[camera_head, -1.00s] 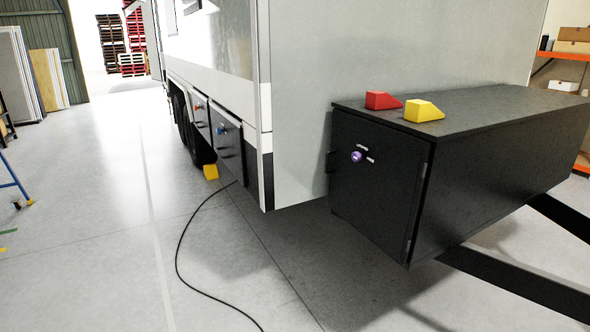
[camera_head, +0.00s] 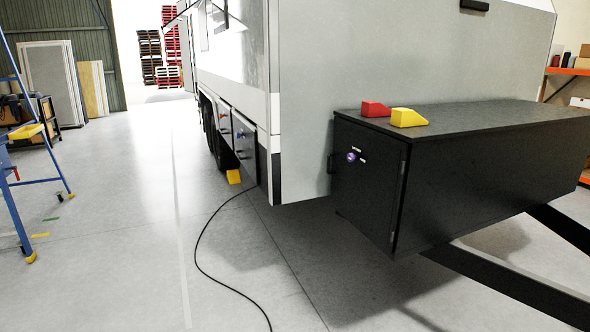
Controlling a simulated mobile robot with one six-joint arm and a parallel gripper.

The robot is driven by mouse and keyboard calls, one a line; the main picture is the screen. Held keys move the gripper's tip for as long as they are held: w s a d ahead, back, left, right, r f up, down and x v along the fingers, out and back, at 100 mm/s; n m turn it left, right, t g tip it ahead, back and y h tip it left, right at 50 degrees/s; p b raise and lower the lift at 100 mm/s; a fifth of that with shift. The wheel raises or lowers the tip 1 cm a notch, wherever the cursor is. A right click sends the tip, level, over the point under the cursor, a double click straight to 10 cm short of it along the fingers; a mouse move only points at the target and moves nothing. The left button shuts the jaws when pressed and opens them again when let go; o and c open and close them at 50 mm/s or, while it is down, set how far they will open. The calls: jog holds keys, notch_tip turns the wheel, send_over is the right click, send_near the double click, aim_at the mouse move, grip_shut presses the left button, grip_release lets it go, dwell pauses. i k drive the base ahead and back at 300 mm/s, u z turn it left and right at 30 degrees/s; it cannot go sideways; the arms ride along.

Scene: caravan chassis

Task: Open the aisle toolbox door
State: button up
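The toolbox (camera_head: 480,190) is a long black box at the front of the caravan, on the right of the head view. Its door (camera_head: 366,198) is the black end panel facing the aisle and looks shut. A purple round knob or lock (camera_head: 351,157) sits at the upper left of the door, with small pale labels beside it. Hinges show along the door's right edge. My gripper is not in the head view.
A red wedge (camera_head: 375,109) and a yellow wedge (camera_head: 408,117) lie on the toolbox top. A black cable (camera_head: 202,258) curves across the floor. A blue ladder (camera_head: 20,190) stands at the left. Another yellow chock (camera_head: 233,176) is by the wheels.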

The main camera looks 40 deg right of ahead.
aim_at(368, 190)
jog(key=z, duration=0.1)
jog(key=k, duration=0.2)
jog(key=z, duration=0.35)
jog(key=i, duration=1.65)
jog(key=u, duration=0.6)
jog(key=k, duration=0.9)
jog(key=z, duration=0.05)
